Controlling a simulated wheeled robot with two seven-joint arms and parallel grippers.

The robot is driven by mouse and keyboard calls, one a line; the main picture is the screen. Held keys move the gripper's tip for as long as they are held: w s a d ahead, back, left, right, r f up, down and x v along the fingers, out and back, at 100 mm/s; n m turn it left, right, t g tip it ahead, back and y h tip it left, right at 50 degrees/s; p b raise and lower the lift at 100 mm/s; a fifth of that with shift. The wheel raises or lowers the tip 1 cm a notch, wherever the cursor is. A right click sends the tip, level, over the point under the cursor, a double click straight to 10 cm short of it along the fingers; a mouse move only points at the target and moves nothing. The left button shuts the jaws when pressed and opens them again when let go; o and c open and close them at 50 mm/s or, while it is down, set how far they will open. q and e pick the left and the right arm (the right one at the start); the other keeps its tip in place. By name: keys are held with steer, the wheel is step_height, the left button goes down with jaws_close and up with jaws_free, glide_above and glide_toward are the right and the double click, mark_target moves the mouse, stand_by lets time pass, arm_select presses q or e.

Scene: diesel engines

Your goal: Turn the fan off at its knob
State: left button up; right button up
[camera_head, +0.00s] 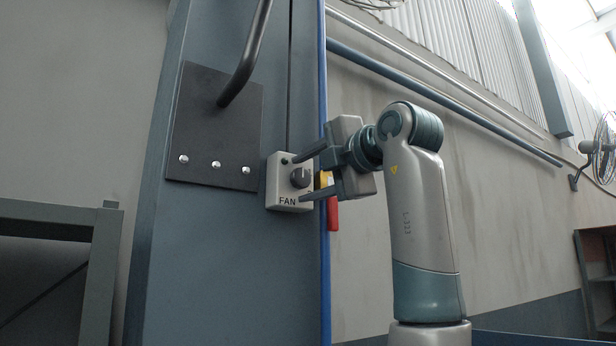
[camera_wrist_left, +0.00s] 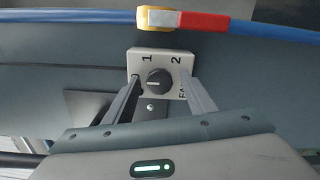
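The fan's control box (camera_head: 285,186), pale grey and marked FAN, sits on the blue-grey column. Its dark round knob (camera_head: 299,177) faces my left gripper (camera_head: 302,178). The gripper is open, with one finger above the knob and one below it. In the left wrist view the knob (camera_wrist_left: 159,79) lies between the fingers (camera_wrist_left: 160,76), with a gap on each side. A short light mark on the knob points left in that view. The labels 1 and 2 show on the box (camera_wrist_left: 161,58); part of its face is hidden behind the fingers. My right gripper is not in view.
A black plate (camera_head: 213,135) with a bent bar is bolted left of the box. A blue pipe (camera_wrist_left: 80,15) with a red and yellow handle (camera_wrist_left: 188,20) runs close beside the box. A wall fan (camera_head: 606,148) is at the far right. A metal rack (camera_head: 60,215) stands at left.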

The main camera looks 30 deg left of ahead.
arm_select(q)
steer(key=shift+d, duration=0.15)
steer(key=shift+s+d+b, duration=0.3)
steer(key=shift+d+b, duration=0.15)
steer(key=shift+d, duration=0.1)
steer(key=b+v, duration=0.5)
steer(key=v, duration=1.1)
